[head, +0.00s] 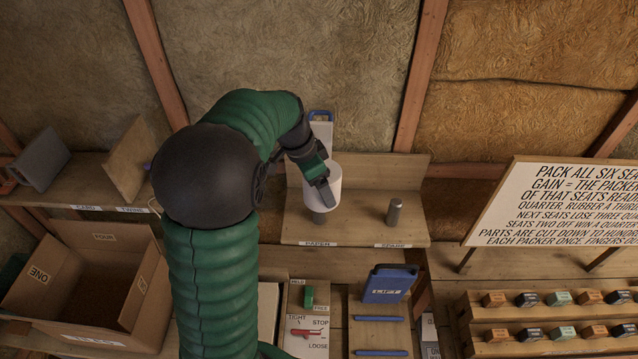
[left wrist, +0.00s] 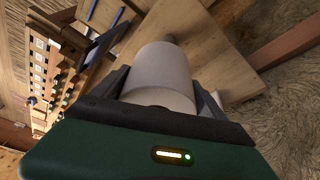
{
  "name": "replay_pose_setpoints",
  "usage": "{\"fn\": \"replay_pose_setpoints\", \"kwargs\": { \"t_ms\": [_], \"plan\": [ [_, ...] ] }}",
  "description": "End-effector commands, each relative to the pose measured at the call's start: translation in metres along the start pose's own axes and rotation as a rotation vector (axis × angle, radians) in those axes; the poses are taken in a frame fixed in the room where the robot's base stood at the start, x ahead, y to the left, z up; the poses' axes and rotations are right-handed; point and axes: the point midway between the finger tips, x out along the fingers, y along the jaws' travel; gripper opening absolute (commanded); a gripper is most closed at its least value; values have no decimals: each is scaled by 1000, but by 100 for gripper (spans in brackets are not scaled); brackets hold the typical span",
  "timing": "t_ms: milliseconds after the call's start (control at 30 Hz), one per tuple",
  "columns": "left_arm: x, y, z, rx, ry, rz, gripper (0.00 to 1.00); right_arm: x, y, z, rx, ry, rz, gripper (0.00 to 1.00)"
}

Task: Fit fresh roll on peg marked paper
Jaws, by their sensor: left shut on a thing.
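My left gripper (head: 322,182) is shut on a white paper roll (head: 334,190). It holds the roll upright over the peg marked PAPER (head: 319,218) on the wooden shelf. The peg marked SPARE (head: 394,212) stands bare to the right. My right gripper is not in view.
A white object with a blue top (head: 321,125) stands behind the roll. A blue LIFT piece (head: 389,284) and a panel with a red lever (head: 307,333) lie below the shelf. An open cardboard box (head: 95,285) is at left, a sign (head: 560,205) at right.

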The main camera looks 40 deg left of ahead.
Motion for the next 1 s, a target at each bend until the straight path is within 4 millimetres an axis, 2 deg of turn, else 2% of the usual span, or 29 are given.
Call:
{"fn": "replay_pose_setpoints", "kwargs": {
  "t_ms": [767, 1000],
  "plan": [
    [17, 0, 5, 0, 0, 0, 34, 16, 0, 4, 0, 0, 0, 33],
    [12, 1, 4, 0, -1, 2, 34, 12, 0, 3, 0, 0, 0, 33]
  ]
}}
